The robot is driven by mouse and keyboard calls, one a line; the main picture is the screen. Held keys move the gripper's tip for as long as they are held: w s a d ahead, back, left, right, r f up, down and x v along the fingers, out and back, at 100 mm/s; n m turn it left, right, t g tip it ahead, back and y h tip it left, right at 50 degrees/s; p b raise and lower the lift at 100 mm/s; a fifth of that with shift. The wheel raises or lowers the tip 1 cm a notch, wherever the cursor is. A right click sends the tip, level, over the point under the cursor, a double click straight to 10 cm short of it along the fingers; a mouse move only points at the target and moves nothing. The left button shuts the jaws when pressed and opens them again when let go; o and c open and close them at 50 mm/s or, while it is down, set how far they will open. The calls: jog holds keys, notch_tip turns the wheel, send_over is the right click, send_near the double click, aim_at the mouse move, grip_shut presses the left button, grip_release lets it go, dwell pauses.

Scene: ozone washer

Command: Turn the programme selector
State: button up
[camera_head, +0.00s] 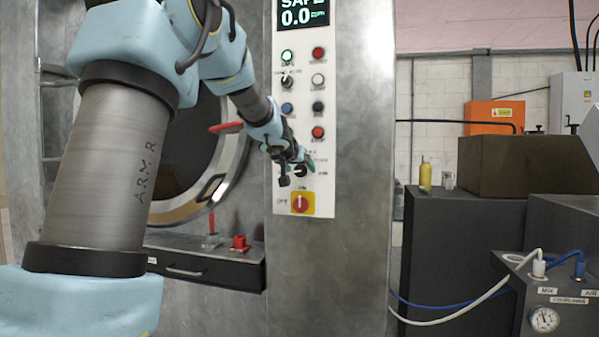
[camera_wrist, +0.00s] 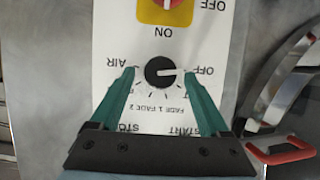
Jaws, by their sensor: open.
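The programme selector is a round black knob (camera_wrist: 160,70) with a pale pointer line, set in a white panel (camera_wrist: 107,40). In the wrist view the print is upside down, and the pointer line lies towards the OFF label on the right. AIR is printed on the left and other position labels below. My gripper (camera_wrist: 160,72) is open, with one teal finger on each side of the knob. Gaps show between the fingertips and the knob; their depth from the panel is unclear.
A red rotary switch on a yellow plate (camera_head: 300,203) sits just below the selector. Several buttons, including a red one (camera_head: 318,132), and a display (camera_head: 303,12) are above. A round door (camera_head: 185,150) with a red-tipped handle is left.

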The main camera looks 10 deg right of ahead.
jog(key=shift+w+d+f, duration=0.1)
jog(key=shift+w+d, duration=0.05)
jog(key=shift+w, duration=0.1)
jog(key=shift+c, duration=0.4)
grip_shut()
